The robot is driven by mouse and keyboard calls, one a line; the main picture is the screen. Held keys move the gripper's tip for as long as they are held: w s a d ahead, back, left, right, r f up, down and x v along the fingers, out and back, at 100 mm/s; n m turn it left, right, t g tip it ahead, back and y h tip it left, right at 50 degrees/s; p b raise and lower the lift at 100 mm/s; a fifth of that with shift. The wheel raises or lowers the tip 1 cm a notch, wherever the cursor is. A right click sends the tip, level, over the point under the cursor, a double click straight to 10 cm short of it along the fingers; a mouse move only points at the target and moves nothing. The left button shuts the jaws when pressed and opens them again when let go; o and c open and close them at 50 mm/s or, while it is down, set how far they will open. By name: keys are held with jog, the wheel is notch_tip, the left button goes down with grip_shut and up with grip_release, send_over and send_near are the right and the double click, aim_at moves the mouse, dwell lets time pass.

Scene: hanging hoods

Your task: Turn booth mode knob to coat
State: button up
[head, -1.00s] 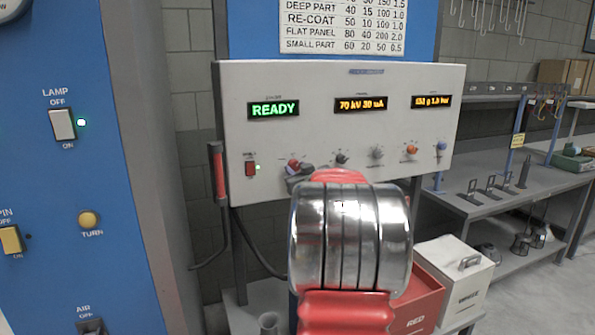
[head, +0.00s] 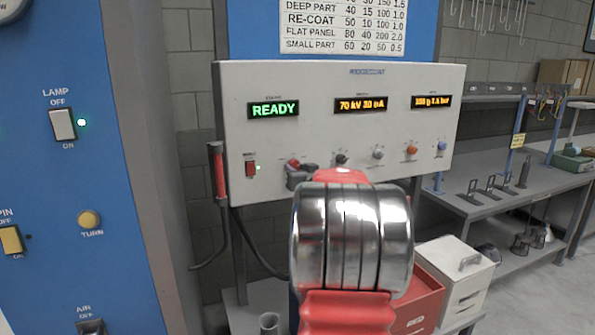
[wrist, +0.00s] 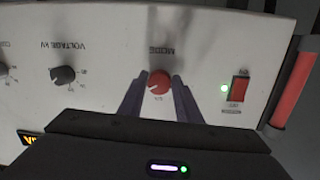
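The red booth mode knob (wrist: 158,83) is on the white control panel, under the label MODE, which appears upside down in the wrist view. My gripper (wrist: 158,80) has one dark finger on each side of the knob, with what looks like a narrow gap at each side. The knob's small scale markings are too small to read. In the head view the red knob (head: 293,163) shows just above my gripper (head: 297,172), and my arm covers the panel's lower part.
The red rocker switch (wrist: 239,88) is beside the knob, with a green light lit. The dark voltage knob (wrist: 63,76) is on the other side. A red-handled item (head: 218,172) hangs at the panel's left edge. The display (head: 273,110) reads READY.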

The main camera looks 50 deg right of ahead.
jog(key=o, duration=0.4)
jog(key=shift+o, duration=0.2)
jog(key=shift+s, duration=0.15)
jog(key=v, duration=1.3)
jog(key=shift+s+a, duration=0.2)
jog(key=shift+s, duration=0.05)
